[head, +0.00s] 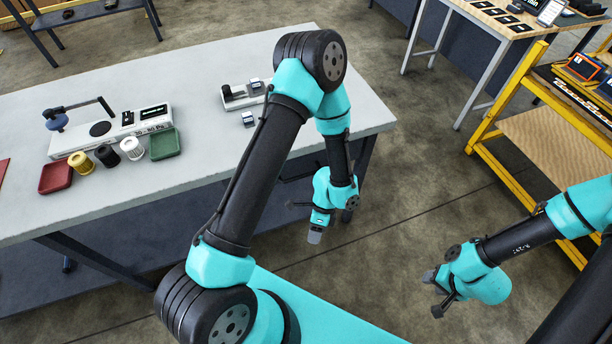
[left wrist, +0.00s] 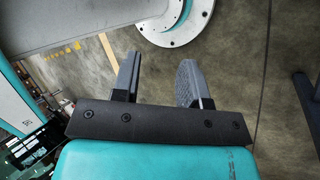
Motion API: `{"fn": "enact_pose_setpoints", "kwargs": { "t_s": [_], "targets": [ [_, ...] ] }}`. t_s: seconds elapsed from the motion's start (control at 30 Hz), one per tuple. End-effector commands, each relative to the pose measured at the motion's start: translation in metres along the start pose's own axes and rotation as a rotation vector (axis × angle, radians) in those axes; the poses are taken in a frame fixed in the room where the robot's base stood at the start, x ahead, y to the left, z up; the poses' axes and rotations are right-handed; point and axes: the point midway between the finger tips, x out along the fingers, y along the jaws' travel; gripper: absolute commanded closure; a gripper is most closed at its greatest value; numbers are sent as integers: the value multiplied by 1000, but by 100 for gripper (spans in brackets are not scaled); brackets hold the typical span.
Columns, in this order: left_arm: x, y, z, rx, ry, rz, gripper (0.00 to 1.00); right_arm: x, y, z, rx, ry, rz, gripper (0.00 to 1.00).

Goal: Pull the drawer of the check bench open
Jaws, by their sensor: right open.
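The check bench (head: 215,110) is a long table with a pale grey top and dark legs, at the left of the head view. Its drawer is not clearly visible; the space under the top's front edge is largely hidden by my left arm. My left gripper (head: 316,234) points down in front of the bench's right end, below the top's level. In the left wrist view its two grey fingers (left wrist: 160,82) stand apart with nothing between them. My right gripper (head: 436,292) is open and empty over the floor at the right, away from the bench.
On the bench stand a white scale (head: 110,130), several small spools, a red tray (head: 56,177), a green tray (head: 165,143) and a small fixture (head: 243,95). A yellow-framed trolley (head: 535,140) stands at the right. The floor (head: 410,190) between is clear.

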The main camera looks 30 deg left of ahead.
Motion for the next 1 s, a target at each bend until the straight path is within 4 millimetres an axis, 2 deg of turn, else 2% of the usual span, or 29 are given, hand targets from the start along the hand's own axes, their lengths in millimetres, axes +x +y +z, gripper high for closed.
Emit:
{"fn": "enact_pose_setpoints", "kwargs": {
  "t_s": [0.1, 0.27, 0.5, 0.7, 0.8, 1.0],
  "targets": [
    [-8, -4, -4, 243, -188, 42, 60, 0, 0, 0, 0, 0, 0, 57],
    [-29, -15, -9, 546, -458, 120, 60, 0, 0, 0, 0, 0, 0, 57],
    [-80, -34, -29, 903, -888, 291, 60, 0, 0, 0, 0, 0, 0, 57],
    [-133, -42, -64, 1069, -1236, 477, 60, 0, 0, 0, 0, 0, 0, 57],
    [-152, -42, -79, 1098, -1352, 552, 60, 0, 0, 0, 0, 0, 0, 57],
    [-165, -41, -90, 1109, -1428, 608, 60, 0, 0, 0, 0, 0, 0, 57]
  ]
}}
